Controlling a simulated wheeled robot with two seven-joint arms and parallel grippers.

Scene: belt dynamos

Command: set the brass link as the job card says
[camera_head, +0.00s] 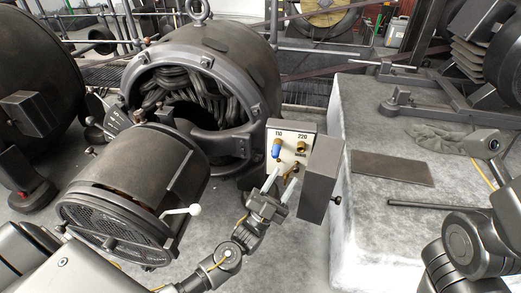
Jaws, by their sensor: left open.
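A small terminal box with a pale panel (291,130) stands at the centre, marked 110 and 220. A blue-capped post (276,149) is under 110 and a brass post (301,147) is under 220. Small brass parts show lower on the panel; I cannot make out the brass link's position. The grey cover (320,180) stands at the box's right side. My left gripper (281,182) is open just in front of the panel's lower part, its fingers partly hiding it. I cannot tell whether it touches anything. No readable job card shows.
A large open dynamo (215,65) stands behind the box. A drum-shaped machine with a mesh end (125,195) is at left, close to my left arm. A pale stone plinth (370,235) at right carries a dark plate (392,167), a cloth (440,136) and a dark rod (435,205).

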